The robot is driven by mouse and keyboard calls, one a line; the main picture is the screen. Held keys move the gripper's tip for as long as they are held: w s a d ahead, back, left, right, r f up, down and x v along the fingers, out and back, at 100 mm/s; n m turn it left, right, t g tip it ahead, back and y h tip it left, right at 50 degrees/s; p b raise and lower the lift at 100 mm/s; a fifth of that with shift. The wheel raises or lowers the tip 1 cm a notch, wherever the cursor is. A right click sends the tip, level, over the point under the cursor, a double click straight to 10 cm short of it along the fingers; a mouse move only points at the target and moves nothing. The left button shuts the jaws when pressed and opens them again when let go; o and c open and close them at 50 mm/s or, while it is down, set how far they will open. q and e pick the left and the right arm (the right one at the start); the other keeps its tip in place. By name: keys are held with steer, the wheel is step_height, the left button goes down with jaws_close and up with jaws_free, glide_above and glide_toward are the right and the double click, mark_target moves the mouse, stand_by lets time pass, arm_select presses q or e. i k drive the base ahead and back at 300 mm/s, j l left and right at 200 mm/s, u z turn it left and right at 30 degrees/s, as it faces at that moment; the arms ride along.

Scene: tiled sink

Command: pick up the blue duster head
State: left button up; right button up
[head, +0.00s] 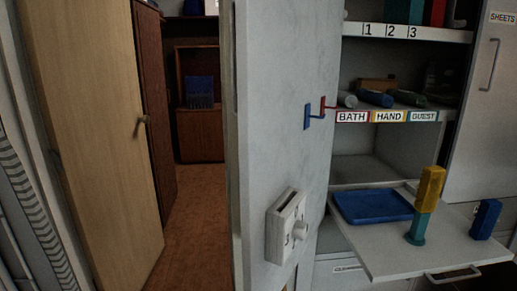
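A small upright blue block (487,219), which looks like the blue duster head, stands at the right side of the pull-out board (400,262). To its left, a yellow block (430,188) sits on top of an upright teal handle with a round base (417,230). Neither of my grippers is in view, and nothing is seen touching the blue block.
A blue tray (373,206) lies on the board's left part. An open white door (280,100) with a dial box (288,226) stands left of the board. Shelves (398,101) with rolled items are above. Brown floor (195,230) is clear further left.

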mark_target(487, 213)
steer(key=z, duration=1.3)
